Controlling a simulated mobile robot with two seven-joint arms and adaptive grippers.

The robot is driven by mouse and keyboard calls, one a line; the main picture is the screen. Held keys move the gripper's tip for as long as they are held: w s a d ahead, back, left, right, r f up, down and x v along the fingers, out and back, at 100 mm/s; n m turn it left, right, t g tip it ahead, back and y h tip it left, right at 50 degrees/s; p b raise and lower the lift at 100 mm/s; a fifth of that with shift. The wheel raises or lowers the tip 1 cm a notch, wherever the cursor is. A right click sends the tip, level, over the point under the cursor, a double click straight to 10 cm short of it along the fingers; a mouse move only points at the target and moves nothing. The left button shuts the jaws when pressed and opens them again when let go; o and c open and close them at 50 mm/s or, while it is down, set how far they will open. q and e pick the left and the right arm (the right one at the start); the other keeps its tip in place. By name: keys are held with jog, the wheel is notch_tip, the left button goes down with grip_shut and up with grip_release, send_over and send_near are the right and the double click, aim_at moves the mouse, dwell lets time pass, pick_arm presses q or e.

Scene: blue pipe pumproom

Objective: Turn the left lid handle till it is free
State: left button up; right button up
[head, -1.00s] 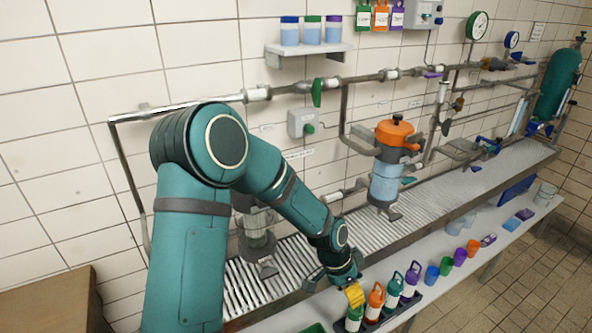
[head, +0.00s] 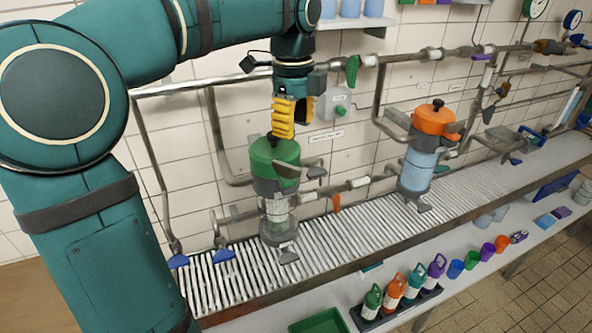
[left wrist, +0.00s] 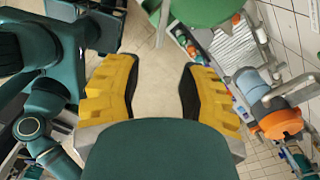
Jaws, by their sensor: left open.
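The left housing has a green lid (head: 274,165) on a clear body (head: 279,215), upright on the slatted bench. The dark lid handle (head: 271,135) on its top is small and partly hidden by my fingers. My left gripper (head: 283,132) hangs pointing down just above the lid, its yellow fingers at the handle. I cannot tell whether they touch it. In the left wrist view the two yellow fingers of my left gripper (left wrist: 156,80) are apart with nothing between them, and the green lid (left wrist: 203,10) shows at the top edge. My right gripper is not seen.
A second housing with an orange lid (head: 436,120) and blue body (head: 418,169) stands to the right. Pipes with valves run along the wall behind. A rack of several bottles (head: 396,287) and coloured cups are on the lower front shelf. The slatted bench (head: 340,225) between the housings is clear.

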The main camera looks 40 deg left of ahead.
aim_at(294, 167)
pick_arm(q)
notch_tip(294, 167, down, 11)
jog(key=shift+f+b, duration=0.1)
jog(key=shift+b, duration=0.95)
grip_shut()
